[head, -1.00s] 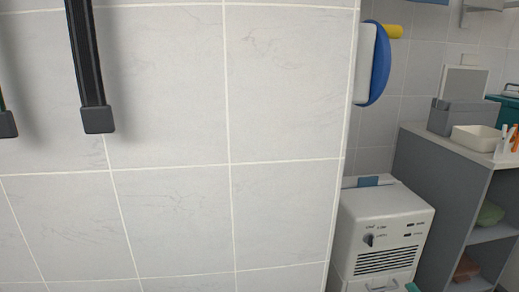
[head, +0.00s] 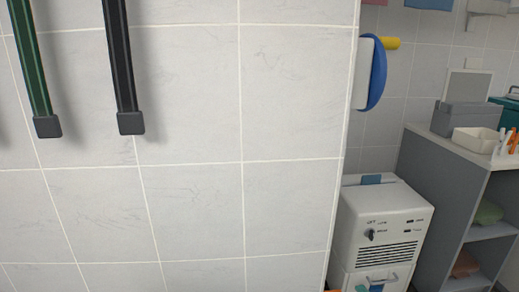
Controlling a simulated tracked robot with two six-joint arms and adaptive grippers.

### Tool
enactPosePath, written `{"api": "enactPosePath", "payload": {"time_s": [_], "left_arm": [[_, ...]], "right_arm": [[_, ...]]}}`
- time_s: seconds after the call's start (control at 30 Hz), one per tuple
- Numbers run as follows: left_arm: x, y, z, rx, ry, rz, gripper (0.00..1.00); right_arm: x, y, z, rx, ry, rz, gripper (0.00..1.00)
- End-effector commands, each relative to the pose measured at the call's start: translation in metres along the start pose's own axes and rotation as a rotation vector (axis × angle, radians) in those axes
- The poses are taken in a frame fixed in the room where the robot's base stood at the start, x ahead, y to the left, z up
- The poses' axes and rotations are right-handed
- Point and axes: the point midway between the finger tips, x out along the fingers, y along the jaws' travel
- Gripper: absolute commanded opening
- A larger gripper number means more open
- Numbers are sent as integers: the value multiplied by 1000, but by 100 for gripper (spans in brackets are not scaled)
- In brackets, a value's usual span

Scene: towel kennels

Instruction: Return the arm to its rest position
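Neither of my grippers shows in the head view, and no part of my arms can be made out. The view is filled mostly by a pale tiled wall (head: 190,205). Whether the grippers hold anything cannot be seen.
Two hanging strips with dark end caps, one green (head: 33,75) and one black (head: 119,60), are at the upper left. A blue and white round thing (head: 377,75) is on the wall edge. A white machine (head: 385,225) stands right, beside a grey shelf unit (head: 435,185) bearing a cream tray (head: 474,140).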

Motion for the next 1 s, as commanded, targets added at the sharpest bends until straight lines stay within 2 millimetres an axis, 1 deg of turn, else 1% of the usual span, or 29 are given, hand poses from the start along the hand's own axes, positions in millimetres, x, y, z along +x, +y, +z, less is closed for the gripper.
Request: {"api": "enactPosePath", "payload": {"time_s": [0.03,0.07,0.1,0.13,0.17,0.2,0.23,0.27,0.3,0.37,0.4,0.47,0.5,0.6,0.7,0.83,0.87,0.9,1.0], "left_arm": [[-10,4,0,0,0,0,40],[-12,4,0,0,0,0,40],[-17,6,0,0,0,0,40],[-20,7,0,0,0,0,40],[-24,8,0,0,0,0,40],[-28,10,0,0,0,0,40],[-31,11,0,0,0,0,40],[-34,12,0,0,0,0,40],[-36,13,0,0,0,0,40],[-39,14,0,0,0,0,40],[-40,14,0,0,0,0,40],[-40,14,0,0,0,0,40],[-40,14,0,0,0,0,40],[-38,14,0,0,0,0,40],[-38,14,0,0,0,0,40],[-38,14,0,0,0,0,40],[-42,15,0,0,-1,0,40],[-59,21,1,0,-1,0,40],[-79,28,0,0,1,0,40]], "right_arm": [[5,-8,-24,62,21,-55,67],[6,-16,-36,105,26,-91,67],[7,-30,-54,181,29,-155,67],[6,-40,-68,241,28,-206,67],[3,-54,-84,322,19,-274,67],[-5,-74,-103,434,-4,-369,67],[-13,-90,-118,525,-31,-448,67],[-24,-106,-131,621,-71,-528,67],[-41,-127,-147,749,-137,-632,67],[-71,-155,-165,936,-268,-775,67],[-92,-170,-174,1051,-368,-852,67],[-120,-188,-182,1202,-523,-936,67],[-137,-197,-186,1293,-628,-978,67],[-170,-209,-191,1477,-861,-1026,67],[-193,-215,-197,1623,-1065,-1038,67],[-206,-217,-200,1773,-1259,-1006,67],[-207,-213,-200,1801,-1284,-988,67],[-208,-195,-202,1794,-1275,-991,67],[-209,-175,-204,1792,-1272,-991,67]]}}
